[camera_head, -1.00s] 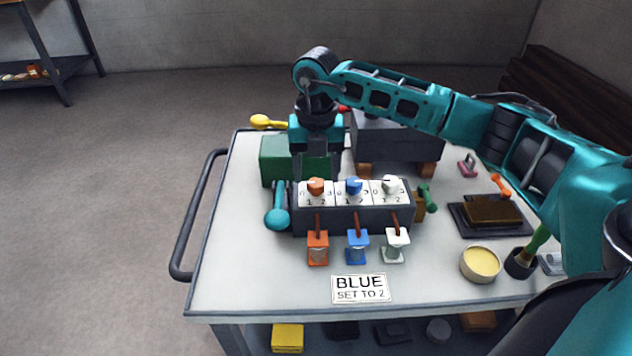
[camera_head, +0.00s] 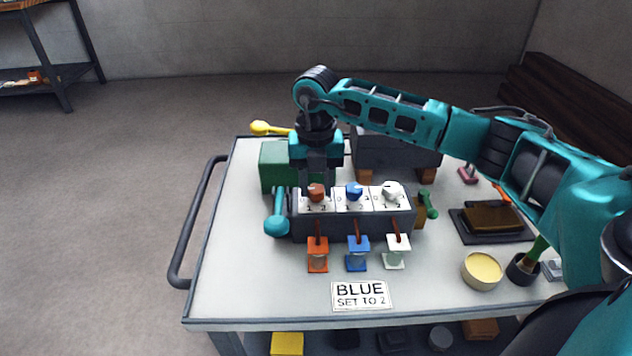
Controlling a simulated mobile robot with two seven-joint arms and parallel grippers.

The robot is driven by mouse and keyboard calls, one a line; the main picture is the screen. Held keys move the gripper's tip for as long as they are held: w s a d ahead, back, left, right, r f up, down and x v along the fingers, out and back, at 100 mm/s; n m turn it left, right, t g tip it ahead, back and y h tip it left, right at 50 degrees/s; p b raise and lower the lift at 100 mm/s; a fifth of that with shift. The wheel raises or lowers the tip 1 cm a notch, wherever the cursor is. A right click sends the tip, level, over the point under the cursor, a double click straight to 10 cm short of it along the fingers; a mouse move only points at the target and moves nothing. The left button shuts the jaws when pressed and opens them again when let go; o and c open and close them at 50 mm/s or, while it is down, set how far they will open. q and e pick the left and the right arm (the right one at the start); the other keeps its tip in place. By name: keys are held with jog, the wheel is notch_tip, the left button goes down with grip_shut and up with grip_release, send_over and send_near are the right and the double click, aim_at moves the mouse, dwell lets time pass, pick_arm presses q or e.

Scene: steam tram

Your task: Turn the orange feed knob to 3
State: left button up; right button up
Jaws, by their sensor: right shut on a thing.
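The orange feed knob (camera_head: 316,193) is the leftmost of three knobs on a dark box with white dial plates. My right gripper (camera_head: 317,188) comes down from above and behind and is shut on the orange knob. The gripper's shadow darkens the knob, and its pointer cannot be made out clearly. The digits 1 and 2 show on the plate below it. The blue knob (camera_head: 355,191) and the white knob (camera_head: 391,190) stand to the right, clear of the gripper. My left gripper is not in view.
A card (camera_head: 361,295) reads "BLUE SET TO 2". A teal-handled lever (camera_head: 277,224) is left of the box, a green block (camera_head: 275,168) behind. The cart's left front is clear.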

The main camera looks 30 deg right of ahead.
jog(key=shift+c, duration=0.8)
